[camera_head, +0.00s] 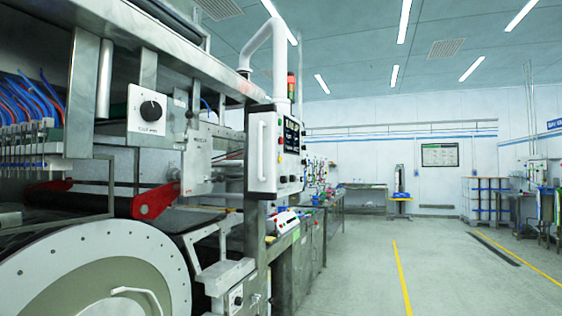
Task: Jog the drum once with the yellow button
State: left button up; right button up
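A large drum (62,268) with a pale round end face and a ring of bolts fills the lower left, with a curved white handle (133,291) on it. A white control box (263,152) hangs from a white pipe arm at the centre, with a dark panel (291,136) and small controls on its side. A smaller white box (283,222) with a red mark sits below it. I cannot make out a yellow button on either. Neither of my grippers is in view.
The machine frame (95,75) takes up the left side, with a rotary knob (151,111), a red-ended roller (155,201) and blue hoses (32,98). A bench (325,225) runs back beyond it. The floor (365,275) on the right is clear, with yellow lines.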

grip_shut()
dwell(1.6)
